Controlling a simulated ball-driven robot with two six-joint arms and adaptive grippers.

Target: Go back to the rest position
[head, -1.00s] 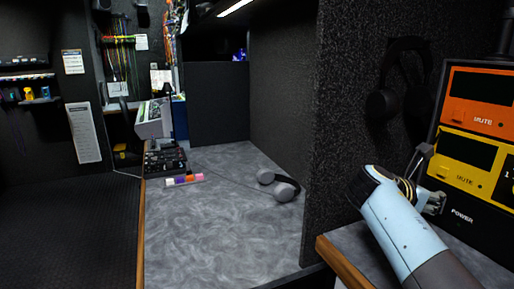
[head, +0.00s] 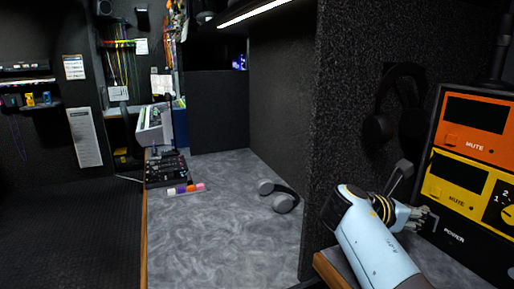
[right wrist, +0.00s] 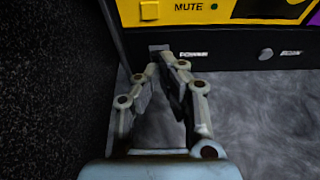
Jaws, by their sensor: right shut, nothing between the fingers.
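My right gripper (head: 425,217) is at the right of the head view, in front of the lower black part of the rack unit (head: 455,236). In the right wrist view its fingers (right wrist: 166,62) come together at the tips, with nothing held. The tips are close to the black panel beside a POWER label (right wrist: 193,54). I cannot tell whether they touch it. My left gripper is not in view.
Orange and yellow MUTE panels (head: 472,143) stand above the gripper. A dark wall (head: 340,130) with black headphones (head: 395,110) is left of my right arm. Grey headphones (head: 279,195) and a mixer (head: 166,170) lie on the grey counter (head: 215,235).

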